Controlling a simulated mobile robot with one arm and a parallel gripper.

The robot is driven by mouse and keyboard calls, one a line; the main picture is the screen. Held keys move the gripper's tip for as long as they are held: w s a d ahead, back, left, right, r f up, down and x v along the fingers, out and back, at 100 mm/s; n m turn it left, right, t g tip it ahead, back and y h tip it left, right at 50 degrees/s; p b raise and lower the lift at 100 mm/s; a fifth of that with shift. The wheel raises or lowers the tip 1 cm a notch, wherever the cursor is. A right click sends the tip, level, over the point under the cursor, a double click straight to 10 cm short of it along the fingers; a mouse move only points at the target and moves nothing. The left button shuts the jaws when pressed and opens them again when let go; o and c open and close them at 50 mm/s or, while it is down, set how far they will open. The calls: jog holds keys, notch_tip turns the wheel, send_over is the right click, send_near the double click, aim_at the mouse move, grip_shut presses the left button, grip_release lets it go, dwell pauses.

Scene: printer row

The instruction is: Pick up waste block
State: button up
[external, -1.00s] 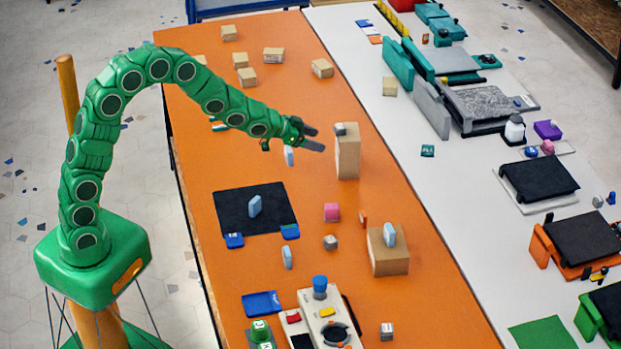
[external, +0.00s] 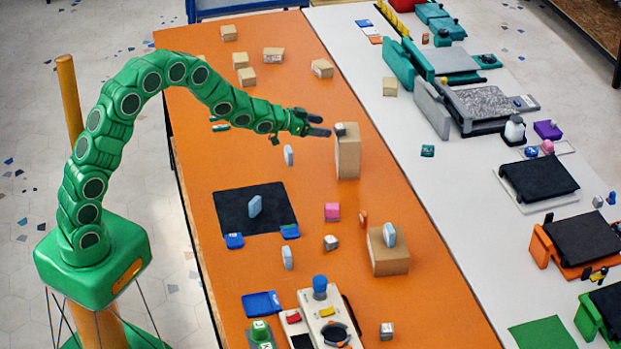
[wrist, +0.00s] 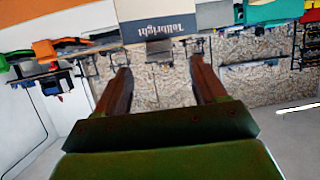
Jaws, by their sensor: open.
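A small grey block (external: 340,129) sits on top of a tall cardboard box (external: 347,158) in the external view; I take it to be the waste block. My gripper (external: 322,126) is open and empty, just left of the block at about its height. Any contact cannot be told.
A lower cardboard box (external: 389,262) with a pale blue piece stands nearer the front. Other small grey blocks (external: 330,242) (external: 387,331) lie on the orange table (external: 270,110). Several cartons (external: 273,55) are at the back. A black mat (external: 235,220) lies left.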

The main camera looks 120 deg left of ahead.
aim_at(335, 128)
jog(key=shift+x, duration=1.8)
jog(key=shift+w+a+f, duration=0.3)
jog(key=shift+w+a, duration=0.1)
jog(key=shift+a, duration=0.15)
jog(key=c, duration=1.2)
